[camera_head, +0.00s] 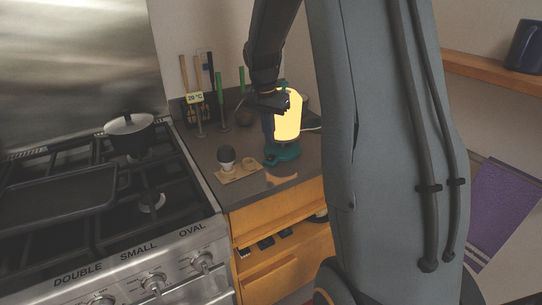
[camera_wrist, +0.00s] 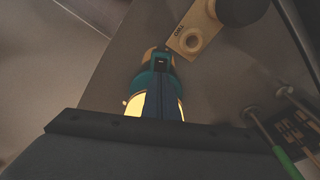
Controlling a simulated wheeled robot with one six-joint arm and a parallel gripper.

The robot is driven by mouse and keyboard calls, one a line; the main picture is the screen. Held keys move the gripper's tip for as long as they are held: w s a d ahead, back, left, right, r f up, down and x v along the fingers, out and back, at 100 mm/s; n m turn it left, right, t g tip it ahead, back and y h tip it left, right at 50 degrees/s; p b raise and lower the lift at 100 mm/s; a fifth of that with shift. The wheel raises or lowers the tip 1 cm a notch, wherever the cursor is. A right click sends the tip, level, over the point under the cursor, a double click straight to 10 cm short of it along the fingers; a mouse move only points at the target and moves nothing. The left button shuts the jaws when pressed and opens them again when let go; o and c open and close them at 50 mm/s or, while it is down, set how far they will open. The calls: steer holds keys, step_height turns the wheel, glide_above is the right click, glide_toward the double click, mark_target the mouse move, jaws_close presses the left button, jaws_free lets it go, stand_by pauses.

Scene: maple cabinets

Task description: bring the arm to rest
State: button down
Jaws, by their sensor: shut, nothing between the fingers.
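My gripper (camera_head: 270,102) is shut and empty. In the head view it hangs over the counter, at the upper part of a glowing yellow lamp (camera_head: 289,118) with a blue back and a teal base. Whether it touches the lamp I cannot tell. The wrist view looks down on the lamp's blue back and teal base (camera_wrist: 147,82), with yellow glow on both sides. A dark bar crosses the lower part of that view and hides what lies behind it. My arm reaches down from the top of the head view.
Upright tools (camera_head: 197,100) stand behind. The stove (camera_head: 110,215) holds a lidded pot (camera_head: 130,133) and a griddle (camera_head: 55,197). A drawer (camera_head: 280,228) below the counter is partly open.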

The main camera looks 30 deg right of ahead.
steer(key=shift+r, duration=0.6)
steer(key=s+a+f+n, duration=0.2)
steer(key=s+a+n, duration=0.3)
steer(key=s+a, duration=0.3)
steer(key=s+a+f+n+y, duration=0.1)
steer(key=s+a+n, duration=0.5)
steer(key=s, duration=0.8)
steer(key=a+f, duration=0.1)
steer(key=a, duration=0.2)
steer(key=shift+s+a+f+n+y, duration=0.15)
steer(key=shift+s+f+n+y, duration=0.05)
steer(key=shift+s+n+y, duration=0.1)
